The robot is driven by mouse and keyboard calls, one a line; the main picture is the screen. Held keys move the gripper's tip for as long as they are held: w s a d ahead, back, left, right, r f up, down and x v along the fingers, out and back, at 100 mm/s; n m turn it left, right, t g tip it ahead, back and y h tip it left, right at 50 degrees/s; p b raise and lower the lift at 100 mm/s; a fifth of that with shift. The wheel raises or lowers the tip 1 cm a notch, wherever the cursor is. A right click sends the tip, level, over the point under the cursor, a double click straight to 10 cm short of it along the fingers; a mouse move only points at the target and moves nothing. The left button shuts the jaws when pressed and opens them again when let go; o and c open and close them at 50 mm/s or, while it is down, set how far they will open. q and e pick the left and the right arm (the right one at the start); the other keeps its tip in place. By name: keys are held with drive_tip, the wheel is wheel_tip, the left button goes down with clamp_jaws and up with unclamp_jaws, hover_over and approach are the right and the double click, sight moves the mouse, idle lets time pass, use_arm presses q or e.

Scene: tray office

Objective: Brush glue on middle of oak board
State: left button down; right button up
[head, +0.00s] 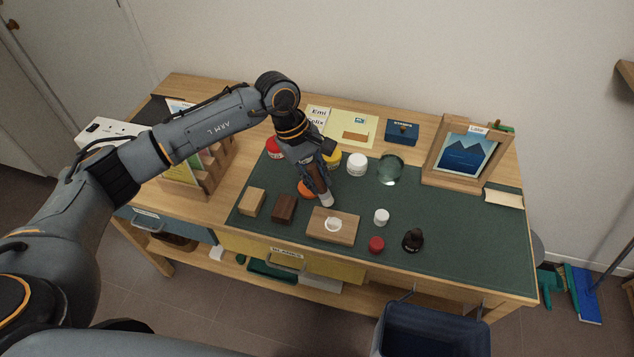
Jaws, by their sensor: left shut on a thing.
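The oak board (347,236), a flat light-brown piece, lies near the front of the green mat. A round white patch (333,224), which looks like glue, lies on its middle. My left gripper (316,182) points down just behind the board. It is shut on a brush (325,199) with a brown handle and pale bristles. The bristle end is close to the board's back edge; I cannot tell whether it touches. The gripper partly hides the jars behind it. My right gripper is not in view.
A tan block (251,202) and a dark brown block (284,209) stand left of the board. Right of it are a small white pot (382,216), a red lid (376,244) and a dark bottle (413,239). A white jar (357,164) and glass bowl (390,169) stand behind.

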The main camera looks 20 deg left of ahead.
use_arm(q)
wheel_tip(320, 180, up, 2)
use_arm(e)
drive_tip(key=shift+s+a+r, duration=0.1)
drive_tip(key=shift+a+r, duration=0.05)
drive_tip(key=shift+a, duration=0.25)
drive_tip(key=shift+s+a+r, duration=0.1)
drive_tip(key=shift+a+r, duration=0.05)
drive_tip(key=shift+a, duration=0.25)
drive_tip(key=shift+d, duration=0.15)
